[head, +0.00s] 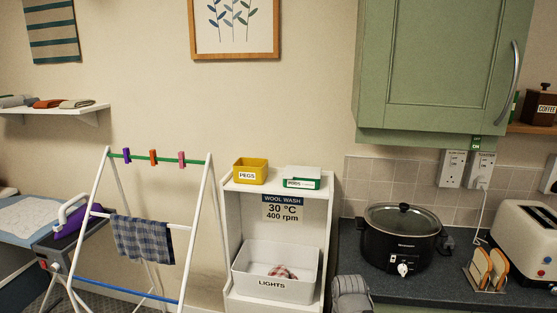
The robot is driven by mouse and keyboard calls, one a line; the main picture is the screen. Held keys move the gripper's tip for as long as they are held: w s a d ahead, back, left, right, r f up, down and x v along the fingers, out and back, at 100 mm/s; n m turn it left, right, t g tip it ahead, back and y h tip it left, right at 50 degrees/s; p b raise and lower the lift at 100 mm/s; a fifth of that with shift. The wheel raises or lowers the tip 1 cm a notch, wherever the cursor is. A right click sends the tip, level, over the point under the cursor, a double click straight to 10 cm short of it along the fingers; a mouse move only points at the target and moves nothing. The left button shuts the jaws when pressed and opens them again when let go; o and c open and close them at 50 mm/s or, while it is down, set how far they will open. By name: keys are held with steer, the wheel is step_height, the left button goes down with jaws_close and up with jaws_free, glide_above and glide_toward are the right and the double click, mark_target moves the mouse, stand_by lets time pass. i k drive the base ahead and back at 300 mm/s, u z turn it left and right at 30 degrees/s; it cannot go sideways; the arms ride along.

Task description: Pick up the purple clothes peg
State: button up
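The purple clothes peg (126,155) is clipped upright on the green top rail (167,158) of a white drying rack, near the rail's left end. An orange peg (153,157) and a pink peg (182,159) sit on the same rail to its right, with gaps between them.
A checked cloth (143,239) hangs lower on the rack. An ironing board (30,220) with a purple-and-white iron (76,219) stands left. A white shelf unit (228,214) with a yellow PEGS box (250,171) stands right. The wall above the rail is clear up to a framed picture (235,56).

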mark_target(126, 151)
steer(key=u, duration=0.55)
steer(key=k, duration=1.35)
steer(key=u, duration=0.7)
steer(key=i, duration=0.5)
steer(key=u, duration=0.65)
steer(key=i, duration=1.7)
steer(key=z, duration=0.65)
steer(key=i, duration=0.65)
steer(key=z, duration=0.4)
